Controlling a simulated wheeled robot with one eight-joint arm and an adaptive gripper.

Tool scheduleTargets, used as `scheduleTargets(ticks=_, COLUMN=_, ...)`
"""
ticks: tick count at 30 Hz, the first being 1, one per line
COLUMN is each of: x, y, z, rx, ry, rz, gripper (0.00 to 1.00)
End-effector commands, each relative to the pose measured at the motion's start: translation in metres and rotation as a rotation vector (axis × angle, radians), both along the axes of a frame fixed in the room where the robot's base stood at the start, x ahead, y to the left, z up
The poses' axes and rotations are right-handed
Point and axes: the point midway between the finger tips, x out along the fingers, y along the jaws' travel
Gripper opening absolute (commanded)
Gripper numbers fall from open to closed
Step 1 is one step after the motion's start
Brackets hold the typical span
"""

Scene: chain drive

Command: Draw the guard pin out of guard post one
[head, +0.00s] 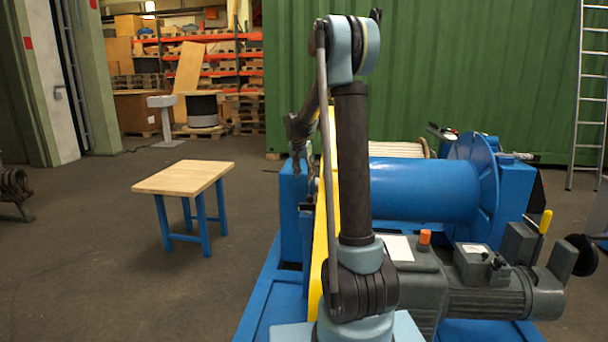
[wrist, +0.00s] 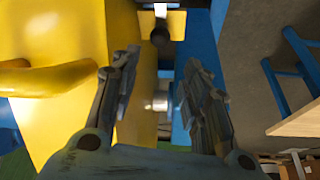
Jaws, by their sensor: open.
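In the wrist view my gripper (wrist: 158,72) is open, with a dark finger on each side and nothing gripped. Between the fingers and beyond them shows a short shiny metal cylinder (wrist: 160,101) beside blue metal. A dark round knob (wrist: 160,36) sits further up, between the yellow guard (wrist: 125,30) and the blue frame (wrist: 200,40). I cannot tell which of these is the guard pin, or which post is post one. In the head view my gripper (head: 299,126) is at the left side of the yellow guard (head: 331,200), above the blue frame; the arm hides much there.
A yellow handle-like bar (wrist: 50,78) projects on the left of the wrist view, close to a finger. A wooden-topped table (head: 185,177) stands on open floor to the left. The blue drum (head: 420,190) and grey motor (head: 480,285) are to the right.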

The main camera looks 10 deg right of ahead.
Motion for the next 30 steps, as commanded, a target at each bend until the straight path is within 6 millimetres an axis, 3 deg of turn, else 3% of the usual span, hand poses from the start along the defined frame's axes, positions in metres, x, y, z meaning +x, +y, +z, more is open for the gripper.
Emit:
scheduleTargets(ticks=8, x=0.009, y=-0.005, z=-0.024, rx=0.000, ry=0.000, rz=-0.001, gripper=0.42)
scheduleTargets(ticks=30, x=0.047, y=-0.027, z=-0.130, rx=0.000, ry=0.000, rz=-0.001, gripper=0.42)
